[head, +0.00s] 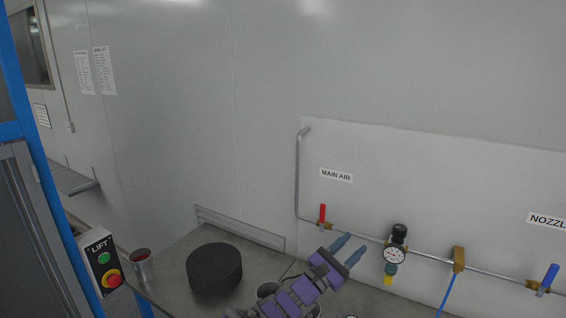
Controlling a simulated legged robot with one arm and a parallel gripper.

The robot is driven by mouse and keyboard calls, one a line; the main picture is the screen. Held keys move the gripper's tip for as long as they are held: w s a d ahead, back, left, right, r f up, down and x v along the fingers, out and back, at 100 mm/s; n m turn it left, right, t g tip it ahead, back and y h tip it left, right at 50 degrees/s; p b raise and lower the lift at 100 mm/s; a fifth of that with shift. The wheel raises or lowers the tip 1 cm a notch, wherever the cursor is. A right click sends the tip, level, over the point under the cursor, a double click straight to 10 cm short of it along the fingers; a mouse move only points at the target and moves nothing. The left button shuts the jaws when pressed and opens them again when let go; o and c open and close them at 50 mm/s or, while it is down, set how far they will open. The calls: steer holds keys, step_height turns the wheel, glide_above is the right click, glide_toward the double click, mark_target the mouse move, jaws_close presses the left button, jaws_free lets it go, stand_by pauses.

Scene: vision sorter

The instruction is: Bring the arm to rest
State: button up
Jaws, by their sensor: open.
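My gripper (350,249) is in the lower middle of the head view, at the end of my purple arm. Its two blue-grey fingers are apart, with nothing seen between them. The fingers point up and to the right, in front of the wall panel and its air pipe. In the picture they lie between the red-handled valve (322,216) and the pressure gauge (394,256). I cannot tell whether they touch the pipe. The lower part of my arm runs out of the bottom of the view.
A black round block (214,269) stands on the grey bench (180,258) left of my arm. A metal cup (142,266) and the LIFT button box (102,262) are farther left. Round containers (268,290) sit close by my arm. A blue-handled valve (549,277) is at right.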

steer(key=s+d+r+m+g+h, duration=0.1)
steer(key=s+d+r+m+g, duration=0.5)
steer(key=s+d+m+g, duration=0.55)
steer(key=s+d+f+m+g+y, duration=0.1)
steer(key=s+d+m+g+y, duration=0.15)
steer(key=s, duration=0.55)
steer(key=s+d+f+m+g+y, duration=0.2)
steer(key=s+d+m+y, duration=0.1)
steer(key=s, duration=0.5)
steer(key=s+a+f+m+y, duration=0.2)
steer(key=s+a+f+y, duration=0.2)
steer(key=s+a+y, duration=0.3)
steer(key=s+a+f+m+t+y, duration=0.1)
steer(key=s+a+f+y, duration=0.4)
steer(key=s+a, duration=0.5)
steer(key=a+m+y, duration=0.1)
steer(key=a+y, duration=0.1)
steer(key=a, duration=0.1)
steer(key=shift+s+a+m+t, duration=0.15)
steer(key=shift+s+m+t, duration=0.15)
steer(key=shift+m, duration=0.1)
